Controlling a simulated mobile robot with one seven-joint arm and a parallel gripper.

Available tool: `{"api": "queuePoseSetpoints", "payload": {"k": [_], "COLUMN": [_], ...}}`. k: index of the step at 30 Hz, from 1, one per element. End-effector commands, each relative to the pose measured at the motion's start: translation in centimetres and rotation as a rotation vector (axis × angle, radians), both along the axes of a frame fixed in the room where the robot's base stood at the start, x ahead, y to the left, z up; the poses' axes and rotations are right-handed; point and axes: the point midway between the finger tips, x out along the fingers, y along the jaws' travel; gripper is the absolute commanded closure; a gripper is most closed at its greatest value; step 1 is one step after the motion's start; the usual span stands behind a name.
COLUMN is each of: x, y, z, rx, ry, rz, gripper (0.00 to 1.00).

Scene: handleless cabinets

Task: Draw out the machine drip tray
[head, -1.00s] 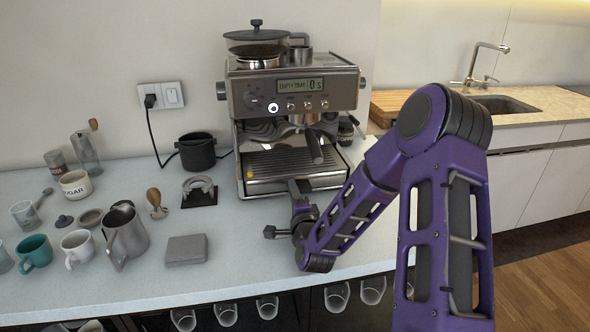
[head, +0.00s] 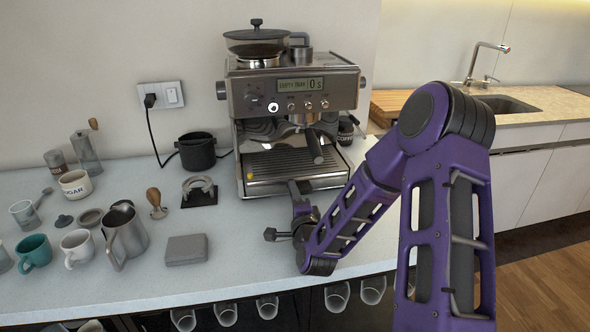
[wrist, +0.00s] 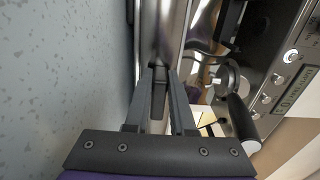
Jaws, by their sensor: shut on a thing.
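The coffee machine (head: 292,115) stands against the wall at the back of the counter. Its drip tray (head: 284,165), with a ribbed grate and a metal front, sits at the machine's base. My gripper (head: 294,186) is at the lower front of the tray. In the wrist view the fingers (wrist: 160,80) are closed in on a small dark piece at the tray's metal front (wrist: 162,28), which runs upright in that picture. The exact grip is partly hidden by the fingers. The machine's display reads "EMPTY TRAY".
A portafilter handle (head: 314,147) hangs over the tray. A grey box (head: 186,250), a steel pitcher (head: 126,238) and mugs stand to the left. The counter just in front of the machine is clear apart from my arm. A sink (head: 505,104) is at right.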

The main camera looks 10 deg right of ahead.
Motion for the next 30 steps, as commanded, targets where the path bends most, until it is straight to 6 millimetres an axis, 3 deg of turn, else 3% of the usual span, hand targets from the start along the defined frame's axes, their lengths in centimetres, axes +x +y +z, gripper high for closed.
{"api": "queuePoseSetpoints", "payload": {"k": [30], "x": [-4.5], "y": [0.0], "z": [0.4], "rx": [-0.001], "ry": [-0.006], "rz": [-0.001], "gripper": [1.00]}}
